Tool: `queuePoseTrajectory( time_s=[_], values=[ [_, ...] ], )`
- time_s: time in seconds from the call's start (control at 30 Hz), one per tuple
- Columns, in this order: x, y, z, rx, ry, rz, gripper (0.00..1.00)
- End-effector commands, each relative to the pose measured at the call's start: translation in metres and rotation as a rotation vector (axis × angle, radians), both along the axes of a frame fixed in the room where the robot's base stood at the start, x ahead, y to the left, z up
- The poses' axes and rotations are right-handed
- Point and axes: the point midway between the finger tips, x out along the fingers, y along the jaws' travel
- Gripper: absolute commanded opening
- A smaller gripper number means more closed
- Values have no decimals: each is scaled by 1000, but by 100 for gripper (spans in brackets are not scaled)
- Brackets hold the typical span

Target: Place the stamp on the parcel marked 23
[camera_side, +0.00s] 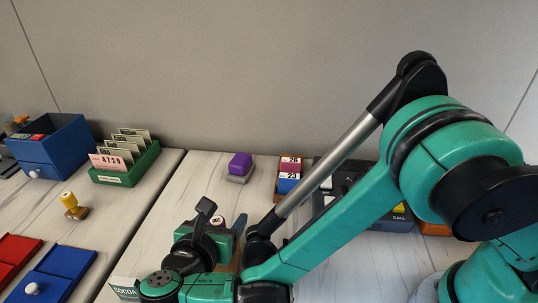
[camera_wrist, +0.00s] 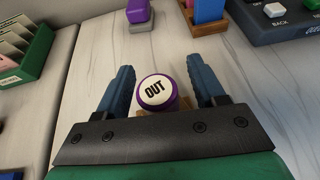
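The stamp (camera_wrist: 155,92) has a round purple-rimmed white top reading OUT and a wooden base. In the side view its top (camera_side: 216,220) is partly hidden by my gripper. My gripper (camera_wrist: 166,72) is open, its blue fingers on either side of the stamp, with a visible gap at least on the right. The blue parcel marked 23 (camera_side: 288,185) sits in a wooden holder in front of a red one marked 26 (camera_side: 290,164). In the wrist view a blue parcel (camera_wrist: 209,10) shows beyond the right finger.
A purple object on a grey base (camera_side: 240,166) stands left of the parcels. A yellow-topped stamp (camera_side: 72,206), green card box (camera_side: 125,165) and blue drawer box (camera_side: 55,150) are left. A dark button console (camera_wrist: 285,20) stands right. The table between stamp and parcels looks clear.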

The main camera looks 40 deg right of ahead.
Motion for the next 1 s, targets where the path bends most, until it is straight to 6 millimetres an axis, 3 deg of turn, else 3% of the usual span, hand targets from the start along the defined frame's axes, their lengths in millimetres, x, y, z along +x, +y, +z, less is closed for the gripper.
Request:
queuePoseTrajectory(
  time_s=[0.2, 0.5, 0.7, 0.87, 1.0],
  values=[
    [-1, 1, 4, 0, 0, 1, 63],
    [-32, 38, 23, 0, 0, 4, 63],
    [-42, 49, 33, 15, 0, -7, 63],
    [-23, 22, 47, 167, -18, -88, 63],
    [-5, -29, 63, 452, -75, -257, 63]
  ],
)
